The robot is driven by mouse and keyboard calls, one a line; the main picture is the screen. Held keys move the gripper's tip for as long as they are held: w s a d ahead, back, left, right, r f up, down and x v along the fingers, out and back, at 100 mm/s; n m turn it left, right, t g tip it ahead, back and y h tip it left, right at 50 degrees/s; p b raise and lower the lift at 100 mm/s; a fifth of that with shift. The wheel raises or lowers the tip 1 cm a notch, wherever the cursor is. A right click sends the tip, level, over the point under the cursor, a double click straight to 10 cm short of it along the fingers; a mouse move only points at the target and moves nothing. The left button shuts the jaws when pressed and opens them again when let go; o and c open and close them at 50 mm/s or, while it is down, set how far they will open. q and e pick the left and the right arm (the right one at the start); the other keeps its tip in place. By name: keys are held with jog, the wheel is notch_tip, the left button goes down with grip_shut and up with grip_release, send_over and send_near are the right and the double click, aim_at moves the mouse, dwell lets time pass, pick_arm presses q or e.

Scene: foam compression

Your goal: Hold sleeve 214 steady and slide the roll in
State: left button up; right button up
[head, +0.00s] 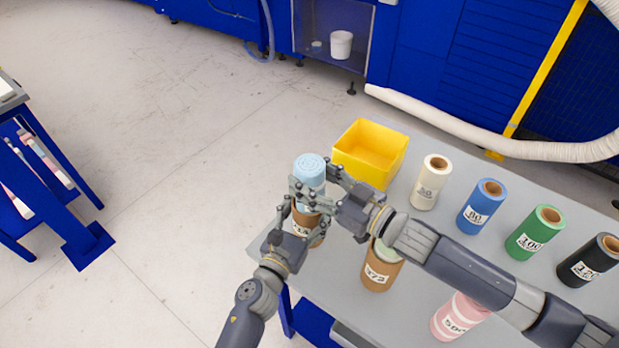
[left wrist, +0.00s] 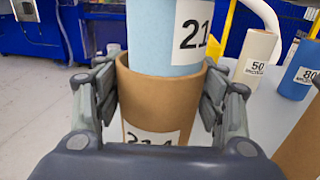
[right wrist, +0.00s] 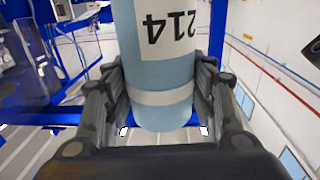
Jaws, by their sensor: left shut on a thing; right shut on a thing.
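The brown sleeve (head: 305,238) stands upright at the table's left corner. In the left wrist view the sleeve (left wrist: 158,100) has a partly covered label that seems to read 214. My left gripper (left wrist: 158,112) is shut around it below the rim. The light blue roll (head: 310,168) is upright above the sleeve. Its lower end is at the sleeve's mouth and looks slightly inside; the depth is hidden. My right gripper (right wrist: 160,108) is shut on the roll (right wrist: 155,60), whose label 214 appears upside down in the right wrist view. Both grippers, left (head: 303,220) and right (head: 312,187), are close together.
A yellow bin (head: 370,152) stands just behind the grippers. A second brown sleeve (head: 380,272) with a pale green top is under my right arm. White (head: 430,184), blue (head: 481,208), green (head: 535,233) and black (head: 588,260) rolls line the table; a pink one (head: 460,314) is nearer.

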jog(key=shift+w+r, duration=0.1)
jog(key=shift+r, duration=2.7)
notch_tip(320, 180, up, 8)
jog(key=shift+a+f, duration=0.1)
jog(key=shift+f, duration=0.1)
send_over(312, 164)
jog(key=shift+a+f, duration=0.1)
jog(key=shift+f, duration=1.95)
jog(key=shift+f, duration=0.6)
jog(key=shift+f, duration=1.8)
jog(key=shift+f, duration=0.15)
jog(key=shift+f, duration=1.85)
